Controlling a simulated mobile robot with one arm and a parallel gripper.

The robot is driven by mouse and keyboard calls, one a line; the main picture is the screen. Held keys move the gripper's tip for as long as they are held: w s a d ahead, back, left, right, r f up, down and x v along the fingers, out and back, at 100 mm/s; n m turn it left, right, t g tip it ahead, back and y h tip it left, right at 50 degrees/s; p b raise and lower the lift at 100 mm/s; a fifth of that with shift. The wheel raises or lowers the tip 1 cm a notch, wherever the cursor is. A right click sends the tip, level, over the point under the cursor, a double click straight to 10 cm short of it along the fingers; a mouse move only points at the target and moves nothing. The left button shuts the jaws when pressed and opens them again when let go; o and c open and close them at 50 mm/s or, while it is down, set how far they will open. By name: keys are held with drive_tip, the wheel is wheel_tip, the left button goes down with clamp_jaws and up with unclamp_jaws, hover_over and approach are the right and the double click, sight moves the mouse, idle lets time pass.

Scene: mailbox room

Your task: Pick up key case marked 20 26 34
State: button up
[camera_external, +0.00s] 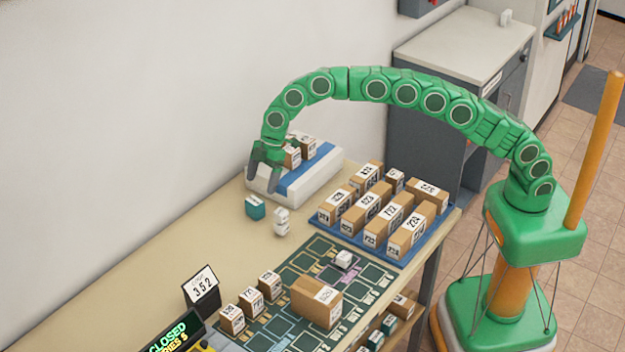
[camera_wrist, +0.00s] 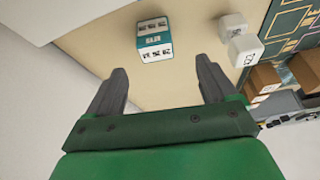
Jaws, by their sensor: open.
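A small teal and white box (camera_external: 255,207) stands on the table near the wall; in the wrist view (camera_wrist: 154,42) it has white labels with dark marks too small to read, so I cannot tell whether it is the key case marked 20 26 34. My gripper (camera_external: 262,182) is open, its two grey fingers pointing down above the table's far end, behind the teal box. In the wrist view my gripper (camera_wrist: 161,68) has nothing between its fingers, and the teal box lies beyond the fingertips, apart from them.
White blocks (camera_external: 281,222) stand just right of the teal box. A white and blue tray (camera_external: 318,172) with small boxes is beside my gripper. A blue tray (camera_external: 398,258) of numbered cartons and a dark green board (camera_external: 275,330) lie nearby. The wall is close on the left.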

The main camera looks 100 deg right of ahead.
sight(255, 200)
drive_tip(key=shift+d+x, duration=0.15)
drive_tip(key=shift+x, duration=2)
drive_tip(key=shift+d+x, duration=0.1)
drive_tip(key=shift+x, duration=2.05)
drive_tip(key=shift+w, duration=0.15)
drive_tip(key=c, duration=1.1)
